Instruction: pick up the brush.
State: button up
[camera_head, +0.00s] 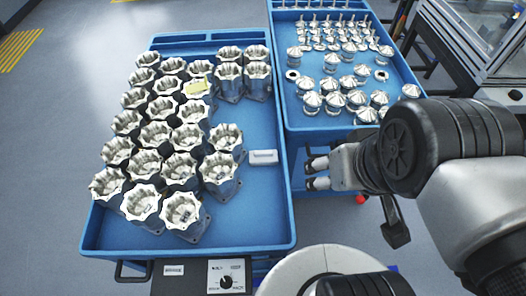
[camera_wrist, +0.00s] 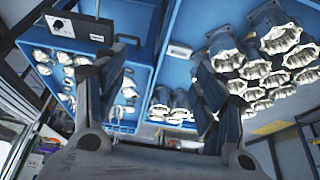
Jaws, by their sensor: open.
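A small white block-like item (camera_head: 263,157) lies on the bare right part of the left blue tray, beside the housings. It may be the brush, but it is too small to tell, and no other thing looks clearly like one. My gripper (camera_head: 313,174) is open and empty, to the right of this item and past the tray's right wall, with its fingers pointing left. In the wrist view my gripper (camera_wrist: 165,62) shows two dark, spread fingers with nothing between them.
The right blue tray (camera_head: 300,118) holds cone-topped metal parts (camera_head: 332,62). A control box with a knob (camera_head: 228,275) sits at the front. The left tray's front right is clear.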

jog(key=shift+o, duration=0.5)
jog(key=m+g+p, duration=0.5)
jog(key=m, duration=1.3)
send_over(263, 152)
notch_tip(263, 152, down, 21)
notch_tip(263, 152, down, 11)
jog(key=shift+s+a+f+b, duration=0.1)
jog(key=shift+s+f+b, duration=0.1)
jog(key=shift+b, duration=1.05)
jog(key=shift+w+f+b, duration=0.15)
jog(key=shift+f+b, duration=0.7)
jog(key=shift+f, duration=2.2)
jog(key=shift+r, duration=0.1)
jog(key=c, duration=1.3)
jog(key=shift+o, duration=0.2)
